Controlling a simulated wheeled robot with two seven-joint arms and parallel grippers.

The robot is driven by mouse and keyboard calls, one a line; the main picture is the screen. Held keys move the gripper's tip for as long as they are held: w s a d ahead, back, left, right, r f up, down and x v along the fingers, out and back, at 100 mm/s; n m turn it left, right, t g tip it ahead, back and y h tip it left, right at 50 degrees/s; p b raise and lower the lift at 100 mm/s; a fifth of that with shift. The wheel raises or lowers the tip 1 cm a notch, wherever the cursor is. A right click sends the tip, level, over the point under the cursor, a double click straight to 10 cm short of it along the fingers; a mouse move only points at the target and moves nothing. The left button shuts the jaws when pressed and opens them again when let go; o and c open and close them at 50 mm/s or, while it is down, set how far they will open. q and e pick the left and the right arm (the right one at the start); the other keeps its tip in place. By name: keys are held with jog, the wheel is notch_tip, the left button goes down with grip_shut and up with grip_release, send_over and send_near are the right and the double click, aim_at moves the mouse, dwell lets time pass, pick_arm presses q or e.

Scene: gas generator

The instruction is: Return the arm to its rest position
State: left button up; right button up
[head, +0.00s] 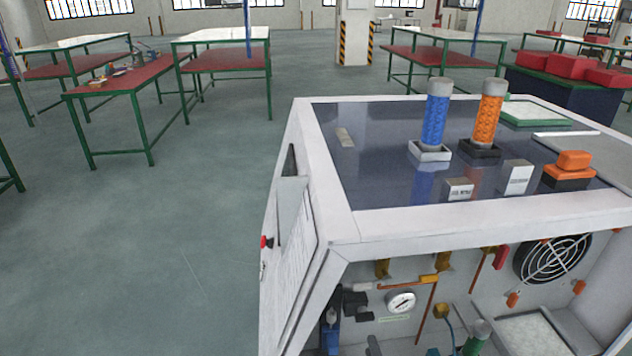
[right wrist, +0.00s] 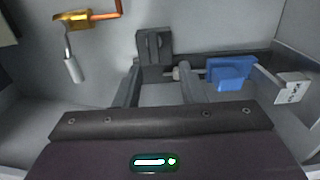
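In the right wrist view my right gripper (right wrist: 160,78) has its two grey fingers apart, with a gap between them and nothing clearly held. It is inside or close to the open lower bay of the generator (head: 340,228). A dark grey block (right wrist: 153,46) lies just beyond the fingertips. A blue handle-like part (right wrist: 231,72) is to the right of the right finger, joined to a thin rod. I cannot tell whether a finger touches the rod. In the head view my right gripper is hard to make out among the parts at the bottom. My left gripper is in neither view.
A brass fitting (right wrist: 73,19) with a copper pipe and a white-tipped lever is at upper left in the wrist view. The bay holds a gauge (head: 401,301) and a fan (head: 552,258). Blue (head: 436,115) and orange (head: 487,113) cylinders stand on top. Floor at left is clear.

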jog(key=s+d+f+m+g, duration=0.2)
jog(key=s+f+g, duration=0.15)
jog(key=f, duration=0.45)
jog(key=s+d+f+m+g+h, duration=0.1)
jog(key=s+d+f+m+g, duration=0.15)
jog(key=s+f, duration=0.35)
jog(key=s+d+f+m+g, duration=0.1)
jog(key=s+f+m+g, duration=0.15)
jog(key=f, duration=0.65)
jog(key=s+f+m+g, duration=0.2)
jog(key=s+f+m, duration=0.1)
jog(key=s, duration=0.6)
jog(key=s+f+m+g, duration=0.3)
jog(key=s+f, duration=0.3)
jog(key=s, duration=0.4)
jog(key=s+f+m+g, duration=0.3)
jog(key=s+f, duration=0.2)
jog(key=s, duration=0.5)
jog(key=shift+s+f, duration=0.15)
jog(key=shift+s, duration=0.05)
jog(key=shift+o, duration=0.2)
